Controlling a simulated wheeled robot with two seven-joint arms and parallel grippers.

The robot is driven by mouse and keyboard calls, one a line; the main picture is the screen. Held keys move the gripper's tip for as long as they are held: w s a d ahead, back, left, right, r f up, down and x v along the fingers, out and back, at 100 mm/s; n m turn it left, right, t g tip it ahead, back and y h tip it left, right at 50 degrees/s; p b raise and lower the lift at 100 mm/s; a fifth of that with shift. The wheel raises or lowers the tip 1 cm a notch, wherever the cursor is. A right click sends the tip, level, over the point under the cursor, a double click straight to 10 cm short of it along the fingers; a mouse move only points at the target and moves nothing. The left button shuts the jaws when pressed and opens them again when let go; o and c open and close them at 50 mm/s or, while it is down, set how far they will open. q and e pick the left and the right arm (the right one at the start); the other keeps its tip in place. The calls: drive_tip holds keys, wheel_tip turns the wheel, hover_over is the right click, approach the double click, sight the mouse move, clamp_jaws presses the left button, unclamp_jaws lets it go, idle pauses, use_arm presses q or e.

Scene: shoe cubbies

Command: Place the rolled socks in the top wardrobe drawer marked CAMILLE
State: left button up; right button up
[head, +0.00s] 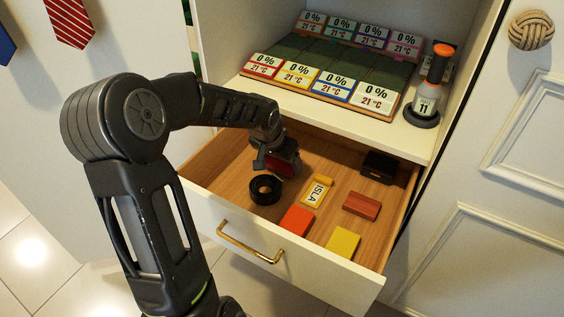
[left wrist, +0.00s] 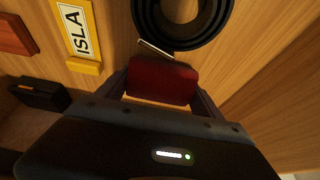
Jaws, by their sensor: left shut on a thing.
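My left gripper (head: 283,168) reaches down into an open drawer (head: 285,243). It is shut on a dark red block-like thing (left wrist: 162,80), which sits between its fingers in the left wrist view. I cannot tell whether this thing is the rolled socks. The drawer holds a yellow-edged plate (head: 317,192) reading ISLA; it also shows in the left wrist view (left wrist: 77,32). I see no CAMILLE marking. A black coil (head: 265,189) lies on the drawer floor just below and left of the gripper. My right gripper is not in view.
The drawer also holds an orange block (head: 297,220), a yellow block (head: 342,242), a reddish-brown block (head: 361,206) and a dark box (head: 380,167). The shelf above carries display cards (head: 330,88) and a bottle marked 11 (head: 427,95). A brass handle (head: 250,243) is on the drawer front.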

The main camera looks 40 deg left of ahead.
use_arm(q)
drive_tip(key=shift+f, duration=0.15)
drive_tip(key=o, duration=1.3)
drive_tip(key=shift+o, duration=0.2)
drive_tip(key=shift+s+r+p, duration=0.1)
drive_tip(key=shift+r+p, duration=0.2)
drive_tip(key=shift+r, duration=0.3)
drive_tip(key=p+v, duration=0.4)
drive_tip(key=v, duration=0.7)
drive_tip(key=shift+s, duration=0.1)
